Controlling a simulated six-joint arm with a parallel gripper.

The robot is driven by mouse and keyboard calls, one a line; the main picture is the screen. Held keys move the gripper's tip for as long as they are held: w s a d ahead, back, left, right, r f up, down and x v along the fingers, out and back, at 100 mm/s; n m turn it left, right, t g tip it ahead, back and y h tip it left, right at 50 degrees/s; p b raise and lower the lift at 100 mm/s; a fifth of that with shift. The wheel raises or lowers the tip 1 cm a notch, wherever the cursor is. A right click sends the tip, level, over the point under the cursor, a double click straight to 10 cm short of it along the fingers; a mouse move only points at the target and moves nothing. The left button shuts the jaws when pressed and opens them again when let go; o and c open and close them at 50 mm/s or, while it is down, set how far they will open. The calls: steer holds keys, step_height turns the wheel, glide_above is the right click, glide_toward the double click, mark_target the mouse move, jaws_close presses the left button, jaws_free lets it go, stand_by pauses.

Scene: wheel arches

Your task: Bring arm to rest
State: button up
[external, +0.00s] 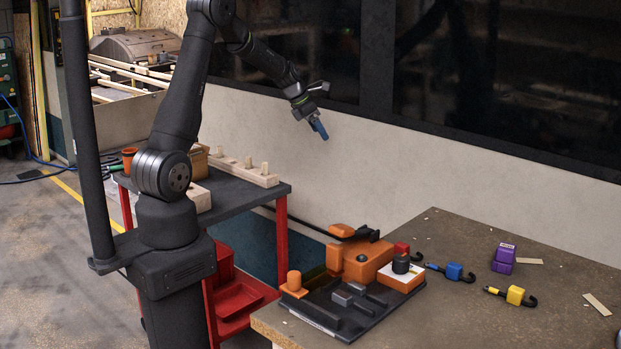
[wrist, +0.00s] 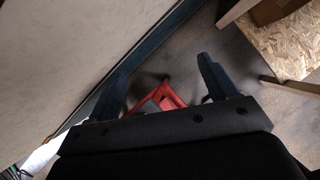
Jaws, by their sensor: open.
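My gripper (external: 319,128) is raised in the air in front of the pale wall, above and to the left of the wooden table. Its blue fingers point down and to the right. In the wrist view my gripper (wrist: 162,85) shows two dark blue fingers spread apart with nothing between them. My arm reaches up from its base and bends over to the right. Beyond the fingers the wrist view shows floor and a red frame (wrist: 166,99), well away from the fingers.
The wooden table (external: 470,230) bears an orange-and-black fixture (external: 362,262), a blue hooked piece (external: 454,271), a yellow hooked piece (external: 515,295) and a purple block (external: 504,258). A red cart (external: 283,220) with wooden pieces stands behind my base. The air around my gripper is clear.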

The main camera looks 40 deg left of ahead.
steer(key=w+d+m+h, duration=0.1)
steer(key=d+m, duration=0.1)
steer(key=d, duration=1.1)
steer(key=shift+w+d+g, duration=0.2)
steer(key=shift+w+g, duration=0.1)
